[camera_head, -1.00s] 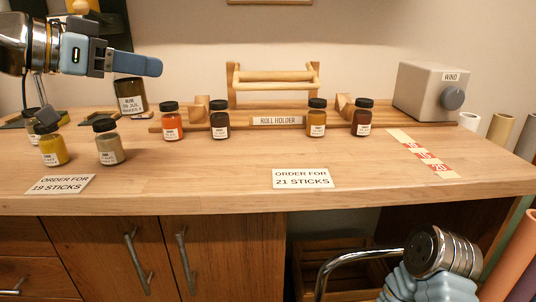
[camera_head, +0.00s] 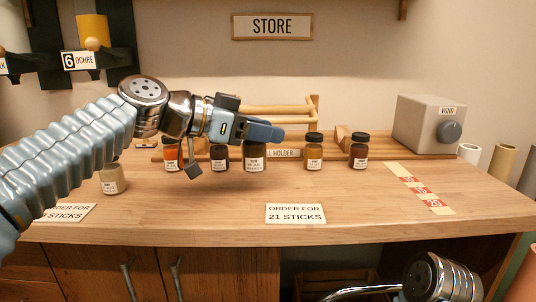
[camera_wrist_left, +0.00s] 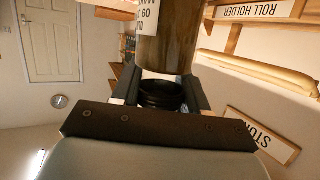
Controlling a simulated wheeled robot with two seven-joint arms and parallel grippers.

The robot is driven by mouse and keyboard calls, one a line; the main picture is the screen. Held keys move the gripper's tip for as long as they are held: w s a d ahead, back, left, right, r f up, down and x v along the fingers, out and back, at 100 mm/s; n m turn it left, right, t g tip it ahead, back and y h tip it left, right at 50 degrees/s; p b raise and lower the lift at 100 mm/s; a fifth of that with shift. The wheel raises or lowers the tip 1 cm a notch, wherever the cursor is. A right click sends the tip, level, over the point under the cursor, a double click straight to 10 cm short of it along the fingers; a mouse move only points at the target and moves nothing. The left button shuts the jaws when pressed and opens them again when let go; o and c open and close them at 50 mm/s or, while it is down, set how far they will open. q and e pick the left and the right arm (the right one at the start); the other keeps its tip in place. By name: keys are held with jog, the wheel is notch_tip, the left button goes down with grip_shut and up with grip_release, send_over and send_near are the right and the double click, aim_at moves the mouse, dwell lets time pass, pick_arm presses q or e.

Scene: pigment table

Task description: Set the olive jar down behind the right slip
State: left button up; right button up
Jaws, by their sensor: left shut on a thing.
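My left gripper (camera_head: 264,133) is shut on the olive jar (camera_head: 254,158), near its dark lid. The jar hangs upright below the fingers. It looks larger than the jars in the back row and appears to be held above the counter. In the left wrist view the jar's dark glass and white label (camera_wrist_left: 168,40) show beyond the fingers (camera_wrist_left: 163,92). The right slip (camera_head: 295,214), reading "ORDER FOR 21 STICKS", lies near the front edge, lower right of the jar. My right gripper is out of view.
Jars stand in the back row: orange (camera_head: 171,158), dark (camera_head: 219,158), ochre (camera_head: 314,153) and brown (camera_head: 359,153). A grey-tan jar (camera_head: 112,179) stands behind the left slip (camera_head: 70,212). The winder box (camera_head: 428,125) is at back right. The counter behind the right slip looks clear.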

pick_arm(q)
jog(key=shift+w+d+f, duration=0.15)
jog(key=shift+d+f, duration=0.05)
jog(key=shift+f, duration=0.15)
jog(key=f, duration=0.2)
jog(key=w+f, duration=0.1)
jog(key=f, duration=0.1)
jog(key=shift+d+b, duration=0.35)
jog(key=shift+b, duration=0.05)
jog(key=shift+f, duration=0.25)
jog(key=shift+f, duration=0.15)
jog(key=o, duration=1.1)
jog(key=shift+o, duration=0.2)
jog(key=shift+r, duration=0.25)
jog(key=b+v, duration=0.1)
jog(key=v, duration=1.1)
